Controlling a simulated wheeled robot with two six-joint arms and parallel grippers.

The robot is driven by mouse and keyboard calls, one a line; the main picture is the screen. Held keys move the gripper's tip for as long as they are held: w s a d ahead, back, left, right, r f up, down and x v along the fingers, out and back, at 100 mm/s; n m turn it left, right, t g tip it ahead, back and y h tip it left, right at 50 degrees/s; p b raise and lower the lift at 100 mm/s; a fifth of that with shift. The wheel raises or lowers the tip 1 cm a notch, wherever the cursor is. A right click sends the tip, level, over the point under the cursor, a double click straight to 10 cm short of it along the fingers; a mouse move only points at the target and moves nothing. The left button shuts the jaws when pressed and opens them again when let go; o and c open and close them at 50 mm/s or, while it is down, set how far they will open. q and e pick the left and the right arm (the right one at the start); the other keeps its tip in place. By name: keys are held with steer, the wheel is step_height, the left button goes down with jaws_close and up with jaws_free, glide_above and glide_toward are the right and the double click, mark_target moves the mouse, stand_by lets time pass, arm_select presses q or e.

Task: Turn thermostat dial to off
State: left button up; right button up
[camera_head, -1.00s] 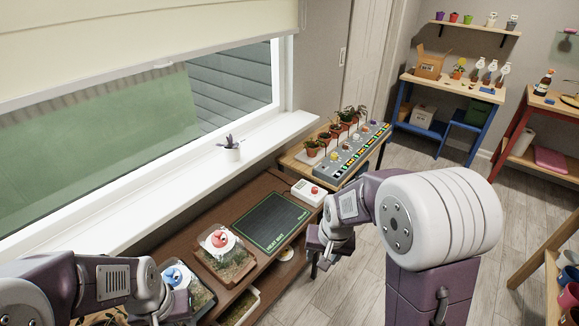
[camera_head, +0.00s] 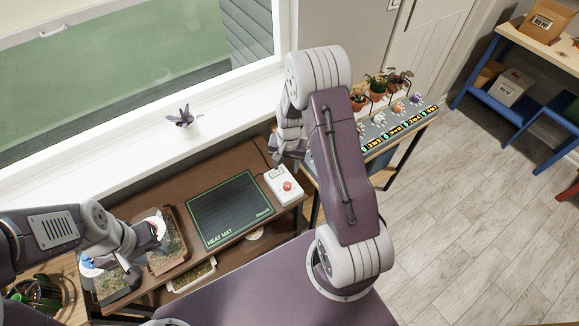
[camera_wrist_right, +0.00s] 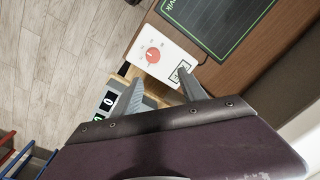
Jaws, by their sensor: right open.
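The thermostat (camera_head: 276,194) is a white box with a round red dial (camera_head: 287,186), at the right end of the brown bench beside the heat mat. In the right wrist view the thermostat (camera_wrist_right: 172,41) shows its red dial (camera_wrist_right: 153,55) and a small dark-framed display; the dial's setting is too small to read. My right gripper (camera_head: 280,162) is above and behind the thermostat. In the wrist view its two fingers (camera_wrist_right: 157,84) are apart and empty, pointing toward the box, with the dial beyond them. My left gripper (camera_head: 134,272) is over the seed trays at left, its fingers too small to judge.
The black heat mat (camera_head: 235,208) lies left of the thermostat. To the right, a table bears potted plants (camera_head: 376,86) and a grey panel with coloured labels (camera_head: 392,138). The window sill holds a small pot (camera_head: 186,124).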

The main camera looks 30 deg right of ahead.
mark_target(287, 184)
steer(key=shift+s+a+f, duration=0.1)
steer(key=shift+s+a, duration=0.15)
steer(key=shift+s, duration=0.25)
steer(key=shift+s+a, duration=0.2)
steer(key=shift+s, duration=0.25)
steer(key=f, duration=0.4)
steer(key=f+p, duration=0.1)
steer(key=f, duration=0.2)
steer(key=shift+w+d+f, duration=0.2)
steer(key=shift+f, duration=0.2)
steer(key=shift+a+f, duration=0.1)
steer(key=shift+f, duration=0.4)
arm_select(q)
steer(key=shift+s+a+r, duration=0.1)
steer(key=shift+a+r, duration=0.4)
steer(key=shift+r, duration=0.2)
arm_select(e)
steer(key=shift+f, duration=0.1)
jaws_close()
